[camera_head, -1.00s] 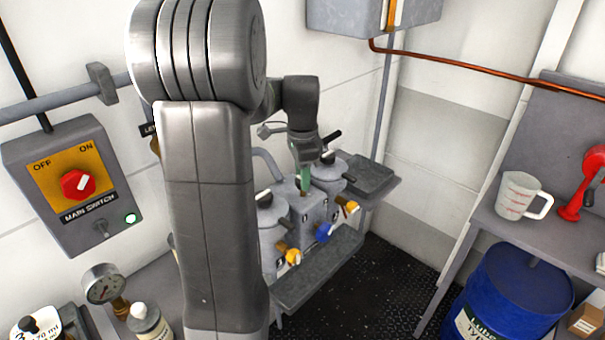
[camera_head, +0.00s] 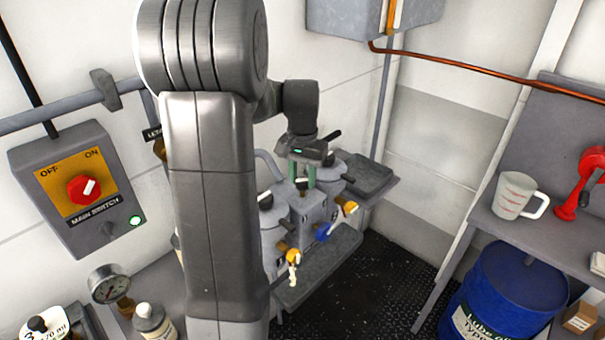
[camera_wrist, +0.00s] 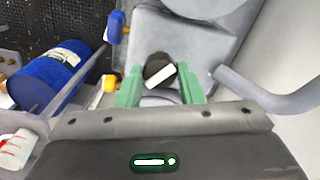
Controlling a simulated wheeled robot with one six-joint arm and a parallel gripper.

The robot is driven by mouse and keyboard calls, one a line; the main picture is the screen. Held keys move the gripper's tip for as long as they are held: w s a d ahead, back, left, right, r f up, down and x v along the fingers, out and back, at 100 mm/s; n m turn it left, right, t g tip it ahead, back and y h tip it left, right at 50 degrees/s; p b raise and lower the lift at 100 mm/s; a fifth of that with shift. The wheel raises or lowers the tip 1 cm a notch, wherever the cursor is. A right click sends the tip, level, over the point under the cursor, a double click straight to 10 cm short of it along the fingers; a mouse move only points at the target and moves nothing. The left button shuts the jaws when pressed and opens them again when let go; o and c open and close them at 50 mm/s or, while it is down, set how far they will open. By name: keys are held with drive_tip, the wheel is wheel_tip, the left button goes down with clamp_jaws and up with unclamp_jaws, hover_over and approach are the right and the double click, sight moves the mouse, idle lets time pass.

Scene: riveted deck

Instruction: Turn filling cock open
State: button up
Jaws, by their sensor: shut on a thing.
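My gripper (camera_head: 303,180) is over the middle one of a row of grey housings (camera_head: 311,207). In the wrist view my gripper (camera_wrist: 161,88) has its two green fingers on either side of a black knob (camera_wrist: 157,64) with a white bar. The bar lies slanted between the fingers. In the head view the knob's white bar (camera_head: 301,184) shows just below the fingers. Below it, a blue-handled tap (camera_head: 322,232) points outward. A yellow-handled tap (camera_head: 292,256) is on the left, with a pale yellow streak under it. Another yellow-handled tap (camera_head: 349,207) is on the right. No readable label shows which is the filling cock.
A grey ledge (camera_head: 312,277) runs below the taps. A grey pipe (camera_wrist: 265,95) bends close to the gripper. A main switch box (camera_head: 78,188) is at left. At right, a jug (camera_head: 517,196) stands on a shelf above a blue drum (camera_head: 513,292). The floor between is clear.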

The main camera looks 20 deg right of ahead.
sight(303, 180)
drive_tip(key=n, duration=0.3)
drive_tip(key=shift+r+n, duration=0.1)
drive_tip(key=shift+n, duration=0.3)
drive_tip(key=shift+n+p, duration=0.45)
drive_tip(key=shift+n, duration=1.35)
drive_tip(key=o, duration=1)
wheel_tip(303, 180, up, 14)
drive_tip(key=shift+b, duration=0.4)
drive_tip(key=shift+f, duration=0.25)
